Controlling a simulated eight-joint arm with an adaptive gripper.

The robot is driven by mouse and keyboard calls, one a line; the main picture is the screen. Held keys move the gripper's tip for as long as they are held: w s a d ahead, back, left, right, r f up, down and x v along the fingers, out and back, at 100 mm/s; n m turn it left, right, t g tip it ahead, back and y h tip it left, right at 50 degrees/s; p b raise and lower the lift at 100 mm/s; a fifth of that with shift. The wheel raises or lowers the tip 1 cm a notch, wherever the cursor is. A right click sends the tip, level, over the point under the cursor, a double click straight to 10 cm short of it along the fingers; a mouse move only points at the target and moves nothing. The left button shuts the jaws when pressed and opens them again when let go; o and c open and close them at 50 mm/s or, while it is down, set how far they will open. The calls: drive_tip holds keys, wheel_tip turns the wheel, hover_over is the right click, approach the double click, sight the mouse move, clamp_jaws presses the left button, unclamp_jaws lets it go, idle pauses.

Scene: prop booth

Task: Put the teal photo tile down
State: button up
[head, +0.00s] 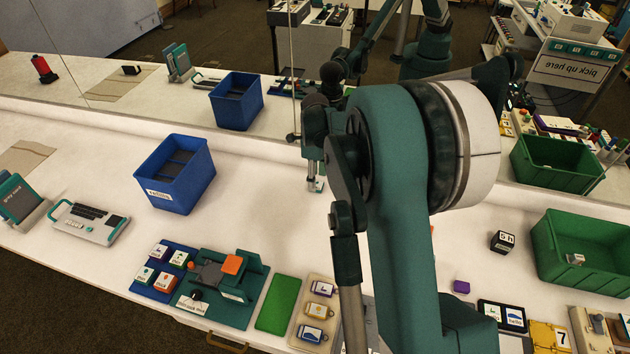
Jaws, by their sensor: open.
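My gripper (314,174) is open and points down over the white counter, near the mirror at the back. A small white piece with teal on it (317,186) shows right at its fingertips. It looks like the teal photo tile, but it is too small to read. It appears to be at counter level; I cannot tell whether the fingers touch it. Another white tile with a teal-green mark (145,274) sits in the blue tray at the front left. My arm hides much of the counter to the right of the gripper.
A blue bin (166,198) stands left of my gripper, and a green bin (548,262) stands far right. At the front are a blue tile tray (150,292), a teal fixture (214,312), a green pad (278,303) and a beige tile tray (299,321). The middle counter is clear. A mirror repeats objects behind.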

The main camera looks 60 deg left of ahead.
wheel_tip(320, 180, up, 10)
drive_tip(key=p, duration=0.1)
idle(0.4)
drive_tip(key=shift+f, duration=0.1)
idle(0.4)
idle(0.5)
